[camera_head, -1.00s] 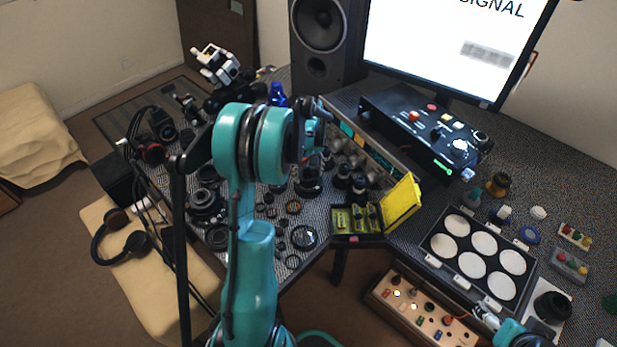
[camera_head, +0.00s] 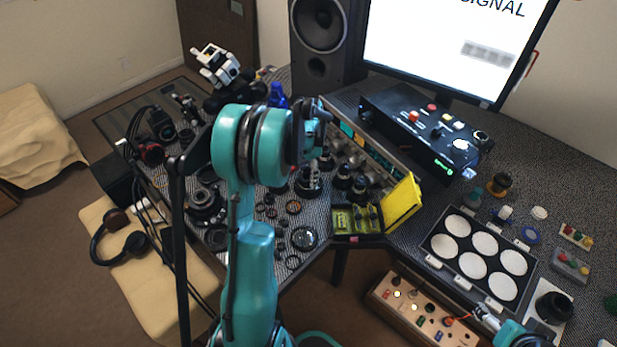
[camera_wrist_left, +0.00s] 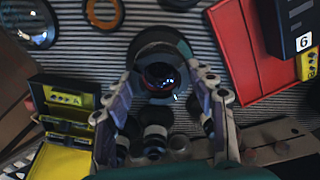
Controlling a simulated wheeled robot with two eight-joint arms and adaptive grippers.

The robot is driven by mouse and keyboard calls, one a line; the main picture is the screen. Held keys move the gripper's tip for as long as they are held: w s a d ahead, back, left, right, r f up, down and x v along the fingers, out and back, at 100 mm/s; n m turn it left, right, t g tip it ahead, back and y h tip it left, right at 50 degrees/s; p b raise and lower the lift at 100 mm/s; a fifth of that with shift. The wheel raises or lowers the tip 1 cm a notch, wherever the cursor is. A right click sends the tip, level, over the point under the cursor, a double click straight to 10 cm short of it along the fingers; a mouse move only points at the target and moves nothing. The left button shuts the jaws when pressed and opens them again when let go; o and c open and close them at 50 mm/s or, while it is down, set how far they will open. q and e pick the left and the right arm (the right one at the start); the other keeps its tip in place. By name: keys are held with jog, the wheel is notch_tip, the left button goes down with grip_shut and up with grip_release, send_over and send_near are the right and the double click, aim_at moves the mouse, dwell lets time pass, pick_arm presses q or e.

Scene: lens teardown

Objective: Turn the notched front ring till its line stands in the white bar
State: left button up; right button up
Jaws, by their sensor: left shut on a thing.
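A dark upright lens (camera_head: 308,184) stands on the striped bench mat, below my left wrist in the head view. In the left wrist view its round front with glass (camera_wrist_left: 160,76) faces the camera, between the fingers. My left gripper (camera_wrist_left: 163,70) is shut on the lens's front ring, one finger on each side. In the head view the left arm and wrist hide much of this grip. The ring's line and the white bar are too small to make out. My right gripper (camera_head: 485,318) is at the lower right, by the round-pad tray; its jaws are unclear.
A yellow-lidded case (camera_head: 401,203) stands open close by, also in the left wrist view (camera_wrist_left: 70,98). A red panel (camera_wrist_left: 262,50) and a dark box marked 6 (camera_wrist_left: 292,30) are near the right finger. Loose rings and a glass disc (camera_head: 304,237) lie in front.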

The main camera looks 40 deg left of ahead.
pick_arm(q)
jog(key=m, duration=0.2)
jog(key=shift+m, duration=0.4)
jog(key=o, duration=1.5)
jog(key=shift+r, duration=0.1)
notch_tip(320, 180, up, 12)
jog(key=s+d+r+n+t, duration=0.1)
jog(key=s+d+r, duration=0.15)
jog(key=d, duration=0.45)
jog(key=s+d+r+n+t, duration=0.2)
jog(key=s+d, duration=0.1)
jog(key=d, duration=0.4)
jog(key=s+d+f+n+t, duration=0.1)
jog(key=s+d, duration=0.2)
jog(key=s+d+f+n+t, duration=0.1)
jog(key=s+d+n, duration=0.1)
jog(key=s+d, duration=0.2)
jog(key=s+d+f+n+t, duration=0.1)
jog(key=s+d+t, duration=0.1)
jog(key=s+d, duration=0.1)
jog(key=shift+s+d+f+n, duration=0.1)
jog(key=shift+s+d+n, duration=0.15)
jog(key=shift+d, duration=0.45)
